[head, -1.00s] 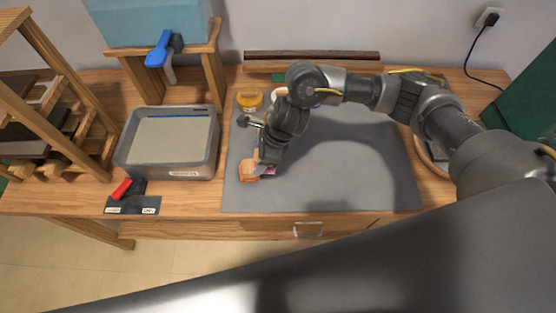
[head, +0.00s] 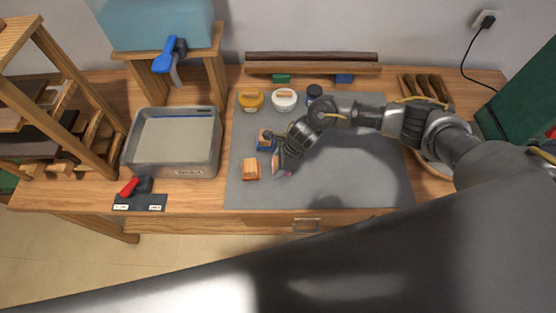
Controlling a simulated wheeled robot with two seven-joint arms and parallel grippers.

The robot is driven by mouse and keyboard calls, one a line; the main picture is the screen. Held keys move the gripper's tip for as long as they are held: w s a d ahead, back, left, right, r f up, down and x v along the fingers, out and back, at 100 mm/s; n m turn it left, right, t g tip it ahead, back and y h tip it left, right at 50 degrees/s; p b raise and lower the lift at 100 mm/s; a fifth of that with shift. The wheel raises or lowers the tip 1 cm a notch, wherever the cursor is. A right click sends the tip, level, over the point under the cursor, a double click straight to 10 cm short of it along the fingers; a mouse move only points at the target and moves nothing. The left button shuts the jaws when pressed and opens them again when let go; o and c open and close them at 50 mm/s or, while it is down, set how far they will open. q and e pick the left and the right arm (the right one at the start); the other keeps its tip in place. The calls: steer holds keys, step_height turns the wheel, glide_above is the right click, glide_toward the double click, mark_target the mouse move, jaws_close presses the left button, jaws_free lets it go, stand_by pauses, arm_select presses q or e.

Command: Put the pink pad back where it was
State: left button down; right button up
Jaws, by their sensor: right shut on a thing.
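My right gripper (head: 279,168) is low over the left part of the grey mat (head: 340,180), pointing down. It is shut on the pink pad (head: 281,172), of which only a small pink part shows at the fingertips. I cannot tell whether the pad touches the mat. An orange-brown wooden block (head: 251,169) lies just left of the gripper, apart from it. A blue block with a wooden top (head: 265,141) is behind that, close to my wrist. My left gripper is not in view.
Yellow (head: 251,101), white (head: 284,100) and dark blue (head: 314,92) jars stand along the mat's back edge. A grey water basin (head: 172,168) is to the left, with a red-handled item (head: 130,187) in front. The mat's front right is clear.

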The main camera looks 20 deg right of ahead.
steer(key=shift+f, duration=0.15)
steer(key=o, duration=0.9)
steer(key=shift+r, duration=0.25)
steer(key=shift+d+r, duration=0.2)
steer(key=shift+r, duration=0.05)
steer(key=b+v, duration=0.2)
steer(key=v, duration=0.9)
steer(key=shift+r, duration=0.1)
